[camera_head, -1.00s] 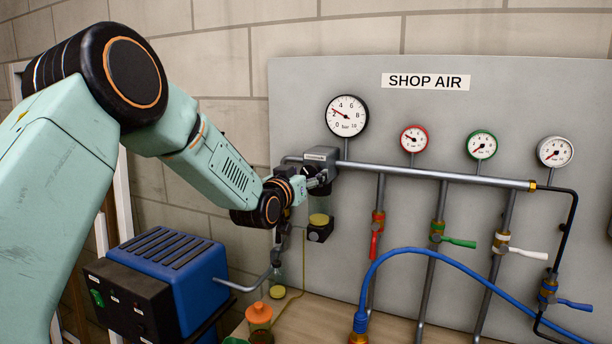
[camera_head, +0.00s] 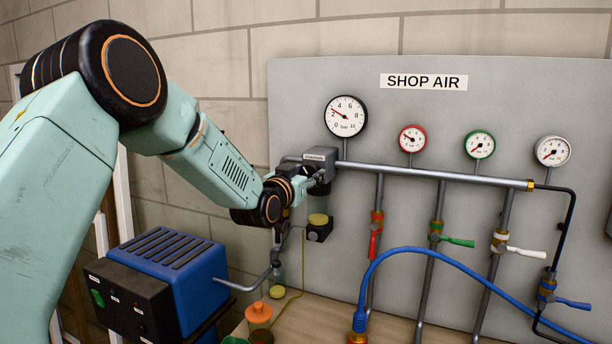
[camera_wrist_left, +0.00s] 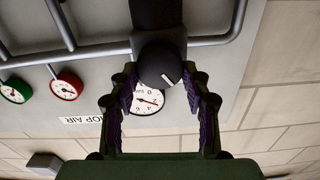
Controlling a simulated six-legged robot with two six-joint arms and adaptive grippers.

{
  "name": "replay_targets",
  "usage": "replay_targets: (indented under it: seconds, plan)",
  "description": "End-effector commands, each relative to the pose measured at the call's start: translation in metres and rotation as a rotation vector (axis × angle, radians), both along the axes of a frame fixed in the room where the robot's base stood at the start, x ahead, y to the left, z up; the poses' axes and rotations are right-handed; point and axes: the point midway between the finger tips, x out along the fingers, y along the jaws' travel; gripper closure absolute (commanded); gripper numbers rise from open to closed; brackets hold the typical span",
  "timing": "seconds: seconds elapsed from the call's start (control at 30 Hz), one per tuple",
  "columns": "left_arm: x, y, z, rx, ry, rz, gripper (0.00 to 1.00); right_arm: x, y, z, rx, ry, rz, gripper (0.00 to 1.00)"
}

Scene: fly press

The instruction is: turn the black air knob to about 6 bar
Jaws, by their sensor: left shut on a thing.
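The black air knob (camera_wrist_left: 160,68) is a round black cap with a white mark, seen in the left wrist view. My left gripper (camera_wrist_left: 160,80) has its two fingers on either side of it and is shut on it. In the head view my left gripper (camera_head: 318,184) is at the grey regulator block (camera_head: 321,157) and hides the knob. The large black-rimmed gauge (camera_head: 346,116) above has its red needle near 2 bar. The same gauge shows upside down behind the knob in the left wrist view (camera_wrist_left: 149,103). My right gripper is not in view.
A horizontal pipe (camera_head: 430,174) runs right from the regulator, with smaller gauges above and coloured valve levers below. A blue hose (camera_head: 440,252) arches in front. A blue machine (camera_head: 170,265) stands below my left arm.

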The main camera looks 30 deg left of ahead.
Motion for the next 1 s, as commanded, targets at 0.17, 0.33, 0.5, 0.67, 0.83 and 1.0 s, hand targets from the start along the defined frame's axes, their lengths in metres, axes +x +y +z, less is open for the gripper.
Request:
replay_targets:
  seconds: [0.17, 0.33, 0.5, 0.67, 0.83, 1.0]
  plan:
    - [0.000, -0.001, -0.002, 0.140, 0.009, -0.001, 0.84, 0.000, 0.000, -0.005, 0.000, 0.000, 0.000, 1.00]
    - [0.000, -0.002, -0.002, 0.301, 0.018, 0.000, 0.84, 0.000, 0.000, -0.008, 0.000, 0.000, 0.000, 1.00]
    - [0.000, -0.002, -0.002, 0.462, 0.027, 0.001, 0.84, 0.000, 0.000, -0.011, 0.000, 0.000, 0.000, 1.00]
    - [0.000, -0.003, -0.003, 0.613, 0.037, 0.001, 0.84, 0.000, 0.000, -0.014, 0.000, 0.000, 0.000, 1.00]
    - [0.000, -0.004, -0.003, 0.765, 0.046, 0.001, 0.84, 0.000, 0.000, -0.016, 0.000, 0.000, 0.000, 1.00]
    - [0.000, -0.004, -0.004, 0.895, 0.053, 0.001, 0.84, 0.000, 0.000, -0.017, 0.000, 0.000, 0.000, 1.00]
